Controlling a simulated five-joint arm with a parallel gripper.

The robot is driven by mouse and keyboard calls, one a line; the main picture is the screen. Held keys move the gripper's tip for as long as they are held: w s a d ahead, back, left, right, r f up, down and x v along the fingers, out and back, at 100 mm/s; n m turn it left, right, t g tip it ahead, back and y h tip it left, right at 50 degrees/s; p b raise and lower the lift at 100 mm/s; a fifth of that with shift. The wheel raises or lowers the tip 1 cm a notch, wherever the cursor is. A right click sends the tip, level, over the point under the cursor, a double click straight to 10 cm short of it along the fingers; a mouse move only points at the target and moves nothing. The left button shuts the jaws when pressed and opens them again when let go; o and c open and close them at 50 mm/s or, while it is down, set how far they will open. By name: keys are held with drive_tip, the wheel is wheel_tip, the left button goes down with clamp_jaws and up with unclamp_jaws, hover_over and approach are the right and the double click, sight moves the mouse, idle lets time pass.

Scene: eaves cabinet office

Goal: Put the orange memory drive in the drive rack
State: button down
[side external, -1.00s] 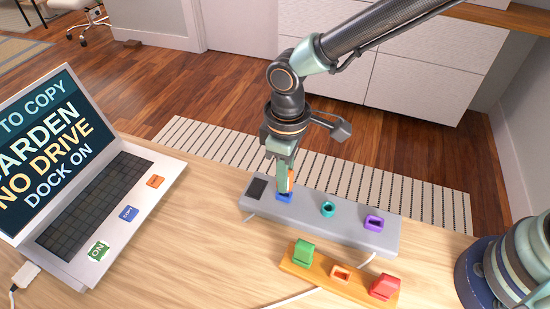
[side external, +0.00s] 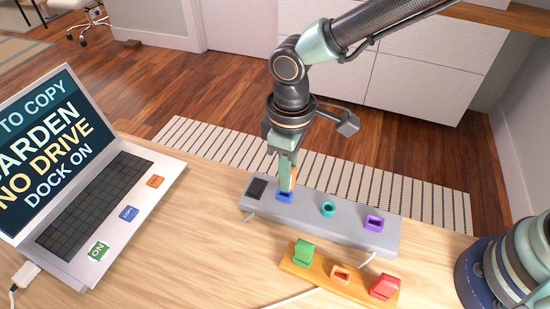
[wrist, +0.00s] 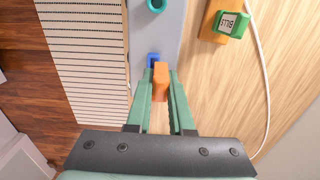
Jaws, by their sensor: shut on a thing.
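The orange memory drive (side external: 294,177) is between the fingers of my gripper (side external: 287,181), which is shut on it. It is upright, just above the blue socket (side external: 285,197) of the grey dock, whose opening now shows. In the wrist view the drive (wrist: 161,80) sits between the green fingertips (wrist: 160,92), with the blue socket (wrist: 152,60) just beyond it. The drive rack (side external: 318,283) is the orange bar in front of the dock. It holds a green drive (side external: 303,252) at its left and a red drive (side external: 384,287) at its right, with an empty orange socket (side external: 341,272) between.
The grey dock (side external: 346,232) also has a teal socket (side external: 328,209) and a purple socket (side external: 374,223). An open laptop (side external: 125,185) stands at left. A white cable (side external: 295,298) runs beside the rack. The table between laptop and rack is clear.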

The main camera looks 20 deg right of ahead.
drive_tip(key=s+d+r, duration=0.2)
drive_tip(key=s, duration=1.4)
drive_tip(key=shift+s+d+r+m, duration=0.15)
drive_tip(key=shift+s+r+m, duration=0.15)
drive_tip(key=shift+s+m, duration=0.1)
drive_tip(key=shift+f, duration=0.1)
drive_tip(key=shift+f, duration=2.8)
drive_tip(key=shift+f, duration=1.25)
drive_tip(key=c, duration=0.7)
unclamp_jaws()
drive_tip(key=shift+r, duration=0.1)
